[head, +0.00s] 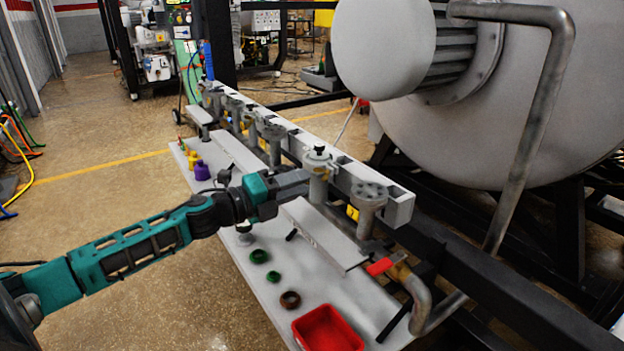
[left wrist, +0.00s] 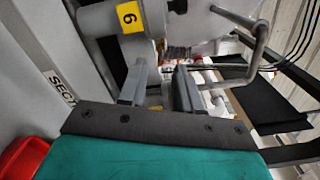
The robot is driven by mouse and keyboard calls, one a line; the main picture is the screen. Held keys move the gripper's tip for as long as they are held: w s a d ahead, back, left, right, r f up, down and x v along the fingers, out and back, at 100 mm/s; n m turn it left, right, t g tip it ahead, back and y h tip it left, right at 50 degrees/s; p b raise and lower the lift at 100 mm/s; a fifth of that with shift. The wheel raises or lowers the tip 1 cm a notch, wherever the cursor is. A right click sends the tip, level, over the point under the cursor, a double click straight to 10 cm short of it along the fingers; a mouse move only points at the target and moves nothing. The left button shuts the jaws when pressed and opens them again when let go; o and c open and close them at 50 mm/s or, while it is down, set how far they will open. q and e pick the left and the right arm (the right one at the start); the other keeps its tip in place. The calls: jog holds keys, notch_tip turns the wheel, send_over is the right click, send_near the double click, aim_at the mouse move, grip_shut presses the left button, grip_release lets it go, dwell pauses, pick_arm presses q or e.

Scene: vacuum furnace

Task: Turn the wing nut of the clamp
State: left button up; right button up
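A grey vertical pipe stub (head: 318,184) with a round clamped flange (head: 318,158) stands at the beam, with a small black piece on top that may be the wing nut (head: 319,150). My left gripper (head: 306,178) reaches in from the left, its grey fingers close beside this stub just below the flange. In the left wrist view, the two fingers (left wrist: 160,88) are apart, with no part clearly held between them. A black knob-like part (left wrist: 177,6) shows at the top there. Whether the fingers touch the clamp is hidden. My right gripper is not in view.
A capped grey stub (head: 369,195) stands close on the right. A long grey beam (head: 400,205) runs behind the stubs. A red tray (head: 327,329), green rings (head: 259,256) and a brown ring (head: 290,300) lie on the white bench. A large furnace vessel (head: 500,110) stands behind.

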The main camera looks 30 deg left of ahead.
aim_at(319, 177)
pick_arm(q)
jog(key=shift+x, duration=2.05)
jog(key=shift+c, duration=0.2)
grip_shut()
